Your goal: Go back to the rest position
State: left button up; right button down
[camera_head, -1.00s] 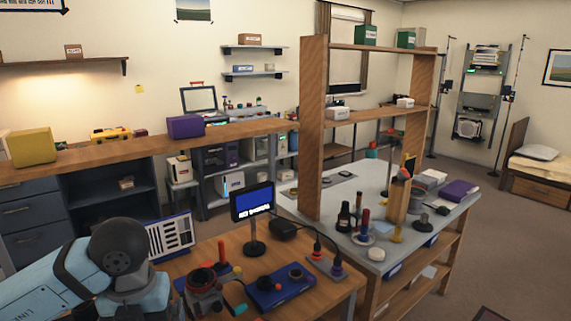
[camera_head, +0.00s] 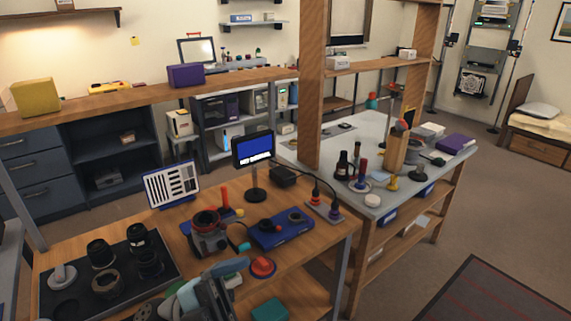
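A grey and teal mechanical part, seemingly my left gripper (camera_head: 212,292), shows at the bottom edge of the head view, over the front of the wooden workbench (camera_head: 330,245). It is cut off by the frame and I cannot tell whether its fingers are open or shut, or whether it holds anything. A red round piece (camera_head: 262,267) lies just right of it. The grey lens-like device with a reddish ring (camera_head: 207,235) stands behind it on the bench. My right gripper is not in view.
A dark tray (camera_head: 72,289) with several black lens parts lies on the bench's left. A blue tray (camera_head: 282,230), a small screen (camera_head: 253,149) and a white chart (camera_head: 171,185) stand behind. A grey-topped shelf table (camera_head: 400,190) is at right, with open floor beyond.

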pick_arm(q)
jog(key=w+a+f+n+t+y, duration=0.2)
jog(key=a+f+n+t+y, duration=0.3)
jog(key=f+n+t+y, duration=0.45)
jog(key=w+a+f+n+t+y, duration=0.2)
jog(key=a+f+n+t+y, duration=0.4)
jog(key=n, duration=0.7)
jog(key=s+a+f+n+g+y, duration=0.1)
jog(key=s+f+n+g+y, duration=0.15)
jog(key=s+f, duration=0.45)
jog(key=s+a+f+n+g+y, duration=0.1)
jog(key=s+f+n+g, duration=0.2)
jog(key=f, duration=0.8)
notch_tip(320, 180, up, 12)
jog(key=s+a+m+p, duration=0.1)
jog(key=s+p, duration=0.1)
jog(key=p, duration=1.1)
jog(key=shift+s+f+m+p, duration=0.15)
jog(key=shift+m+p, duration=0.25)
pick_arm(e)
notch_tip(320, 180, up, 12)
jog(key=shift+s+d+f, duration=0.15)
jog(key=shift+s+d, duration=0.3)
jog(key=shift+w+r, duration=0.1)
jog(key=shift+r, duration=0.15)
